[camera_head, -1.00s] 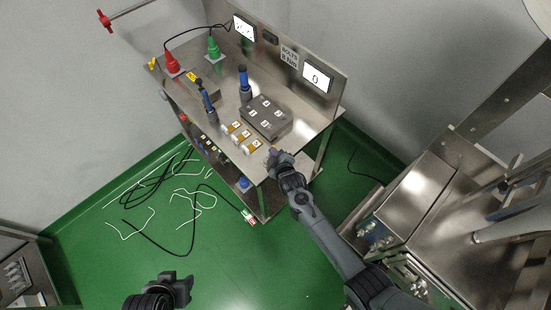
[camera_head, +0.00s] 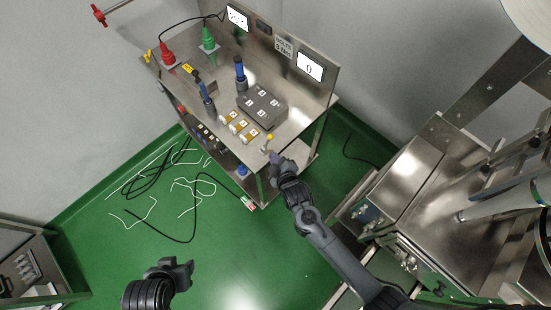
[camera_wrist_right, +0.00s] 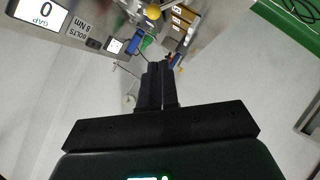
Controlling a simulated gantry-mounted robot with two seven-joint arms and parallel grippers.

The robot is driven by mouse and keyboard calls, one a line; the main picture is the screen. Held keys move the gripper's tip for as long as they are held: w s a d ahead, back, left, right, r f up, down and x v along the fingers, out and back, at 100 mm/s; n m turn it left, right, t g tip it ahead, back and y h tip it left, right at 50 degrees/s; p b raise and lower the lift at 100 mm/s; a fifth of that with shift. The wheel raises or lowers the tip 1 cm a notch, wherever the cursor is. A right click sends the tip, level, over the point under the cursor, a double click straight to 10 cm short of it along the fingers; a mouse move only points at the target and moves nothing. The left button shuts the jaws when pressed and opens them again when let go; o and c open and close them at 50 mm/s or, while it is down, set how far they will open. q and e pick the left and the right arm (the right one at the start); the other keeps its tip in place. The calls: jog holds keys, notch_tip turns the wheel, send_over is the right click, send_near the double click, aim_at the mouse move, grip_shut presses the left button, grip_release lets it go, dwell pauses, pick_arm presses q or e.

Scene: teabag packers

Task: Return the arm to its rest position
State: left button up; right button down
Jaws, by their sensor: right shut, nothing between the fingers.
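My right gripper (camera_head: 274,158) is at the front right edge of the steel workbench (camera_head: 222,143) in the head view, just in front of a small yellow knob (camera_head: 270,136). In the right wrist view its two dark fingers (camera_wrist_right: 158,85) lie together, shut and empty. The yellow knob also shows beyond the fingertips in that view (camera_wrist_right: 153,13). My left gripper (camera_head: 178,270) hangs over the green floor at the bottom of the head view, away from the bench. Its finger gap is not clear.
On the bench are a dark grey block (camera_head: 262,107), a blue-handled tool (camera_head: 240,70), another blue-handled tool (camera_head: 206,93), and small orange-and-white pieces (camera_head: 238,126). Steel machinery (camera_head: 403,172) stands at right.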

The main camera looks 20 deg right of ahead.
jog(key=shift+s+r, duration=0.15)
jog(key=shift+s, duration=0.2)
dwell(0.3)
